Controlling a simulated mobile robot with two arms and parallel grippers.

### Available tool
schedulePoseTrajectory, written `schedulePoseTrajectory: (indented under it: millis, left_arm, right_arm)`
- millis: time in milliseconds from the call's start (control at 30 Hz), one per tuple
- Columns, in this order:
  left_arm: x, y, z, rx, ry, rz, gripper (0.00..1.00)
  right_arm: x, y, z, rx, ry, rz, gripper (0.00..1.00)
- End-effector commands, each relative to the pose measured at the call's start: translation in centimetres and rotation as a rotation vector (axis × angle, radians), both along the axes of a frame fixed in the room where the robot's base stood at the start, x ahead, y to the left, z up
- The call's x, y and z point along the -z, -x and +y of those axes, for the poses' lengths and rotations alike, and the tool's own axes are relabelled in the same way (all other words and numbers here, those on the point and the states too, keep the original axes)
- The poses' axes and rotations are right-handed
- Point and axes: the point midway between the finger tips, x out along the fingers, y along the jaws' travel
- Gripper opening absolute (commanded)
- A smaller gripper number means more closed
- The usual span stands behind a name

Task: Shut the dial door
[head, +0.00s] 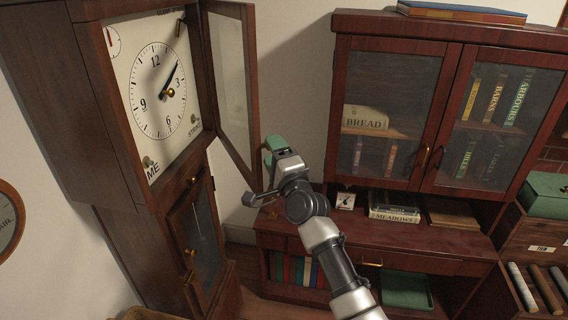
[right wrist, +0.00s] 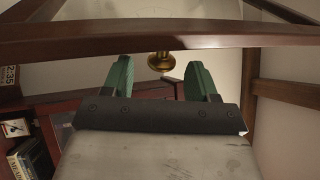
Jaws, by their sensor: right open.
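The dial door (head: 232,75) is the glazed wooden door of the tall clock. It stands wide open, swung out to the right of the white clock dial (head: 157,88). My right gripper (head: 270,150) is just right of the door's lower outer edge, with its green fingers partly hidden. In the right wrist view, a wooden rail of the door (right wrist: 160,39) crosses above the green, spread fingers (right wrist: 160,66). They are open and hold nothing. I cannot tell whether they touch the door. My left gripper is out of view.
The lower clock door (head: 196,240) is below the dial. A glazed bookcase (head: 400,180) stands on the right. In the right wrist view, a brass knob-like piece (right wrist: 160,61) shows between the fingers; I cannot tell what it belongs to. The space before the dial is clear.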

Motion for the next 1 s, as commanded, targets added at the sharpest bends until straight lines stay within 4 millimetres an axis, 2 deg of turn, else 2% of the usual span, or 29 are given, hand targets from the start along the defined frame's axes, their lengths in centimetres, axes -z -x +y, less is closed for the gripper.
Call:
schedulePoseTrajectory:
  millis: [33, 100, 400, 767, 833, 867, 933, 967, 1000]
  left_arm:
    - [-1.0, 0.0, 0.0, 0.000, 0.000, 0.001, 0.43]
    - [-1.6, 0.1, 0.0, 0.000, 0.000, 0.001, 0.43]
    - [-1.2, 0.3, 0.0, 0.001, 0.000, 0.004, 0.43]
    - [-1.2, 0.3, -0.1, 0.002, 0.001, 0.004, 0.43]
    - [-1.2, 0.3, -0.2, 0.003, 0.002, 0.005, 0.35]
    - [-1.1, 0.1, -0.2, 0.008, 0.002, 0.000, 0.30]
    - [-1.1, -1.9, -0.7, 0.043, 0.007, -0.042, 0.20]
    - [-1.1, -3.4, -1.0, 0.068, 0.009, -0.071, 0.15]
    - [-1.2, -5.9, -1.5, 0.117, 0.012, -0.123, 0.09]
  right_arm:
    - [0.0, 1.0, -0.6, 0.001, 0.000, 0.003, 0.58]
    - [0.4, 2.2, -1.3, 0.000, 0.002, 0.004, 0.58]
    - [1.9, 6.0, -3.3, 0.000, -0.001, 0.000, 0.58]
    - [2.0, 6.7, -3.7, 0.000, 0.000, 0.000, 0.58]
    - [2.1, 6.6, -3.7, 0.000, 0.001, 0.000, 0.58]
    - [2.2, 6.6, -3.7, 0.002, 0.004, 0.002, 0.58]
    - [3.3, 6.5, -3.8, 0.009, 0.022, 0.013, 0.58]
    - [4.1, 6.5, -3.9, 0.014, 0.037, 0.021, 0.58]
    - [5.5, 6.4, -4.1, 0.022, 0.061, 0.035, 0.58]
